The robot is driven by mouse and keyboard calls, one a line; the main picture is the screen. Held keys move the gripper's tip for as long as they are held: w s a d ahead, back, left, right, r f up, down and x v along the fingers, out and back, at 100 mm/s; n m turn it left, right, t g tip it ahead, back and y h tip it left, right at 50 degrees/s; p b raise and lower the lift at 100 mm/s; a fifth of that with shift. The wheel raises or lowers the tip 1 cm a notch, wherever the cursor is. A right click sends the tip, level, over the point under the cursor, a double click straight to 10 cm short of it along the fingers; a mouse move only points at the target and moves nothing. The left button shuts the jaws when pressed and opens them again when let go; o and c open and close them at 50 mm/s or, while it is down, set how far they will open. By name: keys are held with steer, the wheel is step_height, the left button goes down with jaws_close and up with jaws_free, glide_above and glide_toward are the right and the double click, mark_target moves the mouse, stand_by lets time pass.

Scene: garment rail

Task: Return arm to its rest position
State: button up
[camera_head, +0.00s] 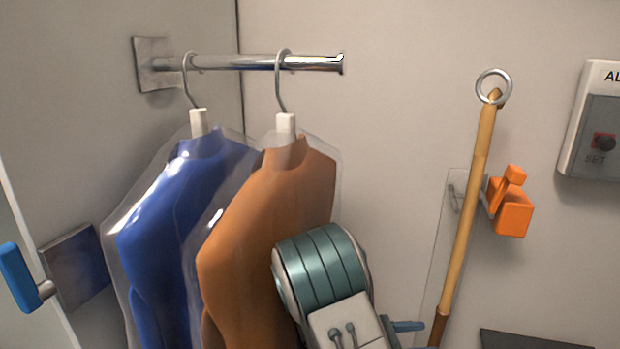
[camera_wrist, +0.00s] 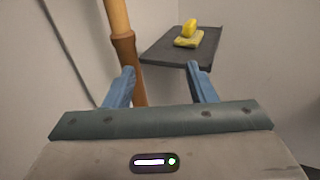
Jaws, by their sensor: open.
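My gripper (camera_wrist: 161,85) shows in the wrist view with its two blue fingers apart and nothing between them. In the head view my arm's green and grey wrist is at the bottom centre, in front of the lower part of the brown garment (camera_head: 275,220). One blue finger (camera_head: 408,326) shows there, left of the lower end of a wooden pole (camera_head: 472,190). The brown garment and a blue garment (camera_head: 180,220) hang in clear covers from a metal rail (camera_head: 240,62). The pole also shows in the wrist view (camera_wrist: 123,45), beyond the left finger.
An orange block-shaped holder (camera_head: 512,208) is on the wall beside the pole. A grey box with a red button (camera_head: 604,142) is at the right. A dark shelf (camera_wrist: 160,48) carries a yellow object (camera_wrist: 188,36). A blue handle (camera_head: 17,277) is at the far left.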

steer(key=s+r+m+g+y, duration=0.45)
steer(key=s+m+y, duration=0.5)
steer(key=s, duration=0.25)
steer(key=s+a+r+m+t+y, duration=0.5)
steer(key=a+r+m+y, duration=0.1)
steer(key=a+m+y, duration=0.2)
steer(key=shift+s+a+r+m+t, duration=0.25)
steer(key=shift+s+a+m+t, duration=0.15)
steer(key=shift+m, duration=0.35)
stand_by(0.6)
